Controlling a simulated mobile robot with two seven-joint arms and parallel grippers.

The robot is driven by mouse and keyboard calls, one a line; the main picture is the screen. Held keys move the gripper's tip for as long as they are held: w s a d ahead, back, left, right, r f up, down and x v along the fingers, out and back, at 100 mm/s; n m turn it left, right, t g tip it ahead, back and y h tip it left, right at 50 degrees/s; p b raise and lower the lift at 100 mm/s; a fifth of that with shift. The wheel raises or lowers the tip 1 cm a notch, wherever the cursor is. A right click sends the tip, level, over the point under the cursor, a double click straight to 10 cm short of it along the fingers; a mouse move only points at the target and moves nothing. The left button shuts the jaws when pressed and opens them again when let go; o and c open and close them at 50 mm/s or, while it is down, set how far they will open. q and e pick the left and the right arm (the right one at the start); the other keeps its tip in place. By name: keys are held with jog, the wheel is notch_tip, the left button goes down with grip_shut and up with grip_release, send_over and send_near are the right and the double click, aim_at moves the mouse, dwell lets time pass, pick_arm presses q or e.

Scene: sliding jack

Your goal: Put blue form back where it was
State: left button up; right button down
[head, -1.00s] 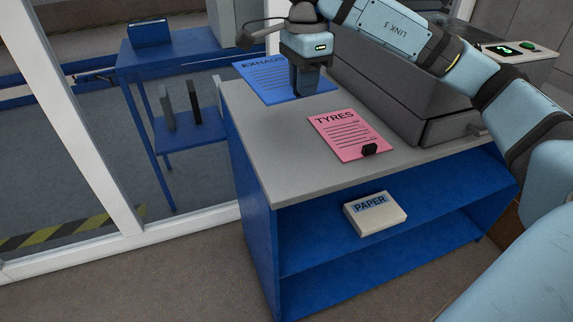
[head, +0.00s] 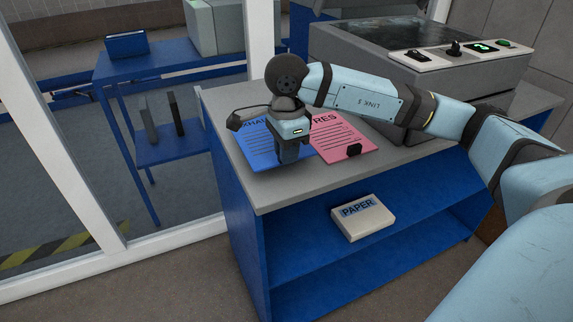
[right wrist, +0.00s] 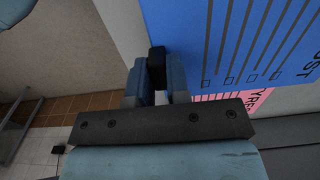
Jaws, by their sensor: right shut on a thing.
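The blue form (head: 258,150), headed with a partly hidden word and printed lines, is on or just above the grey counter top, left of the pink TYRES form (head: 350,138). I cannot tell if it touches the counter. My right gripper (head: 291,158) is shut at its near right edge. In the right wrist view, the fingers (right wrist: 157,80) close on a small black clip (right wrist: 157,57) at the edge of the blue form (right wrist: 215,40). The pink form has a similar black clip. My arm hides part of both forms. My left gripper is not in view.
A grey machine (head: 400,85) with a control panel stands behind on the counter (head: 300,190). A PAPER pack (head: 363,218) lies on the shelf below. A white-framed glass partition (head: 70,140) is at the left, with a blue table (head: 165,65) beyond it. The counter's front strip is clear.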

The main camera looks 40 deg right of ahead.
notch_tip(320, 180, down, 4)
jog(key=shift+r, duration=0.1)
jog(key=shift+b, duration=0.3)
jog(key=c, duration=1.1)
grip_release()
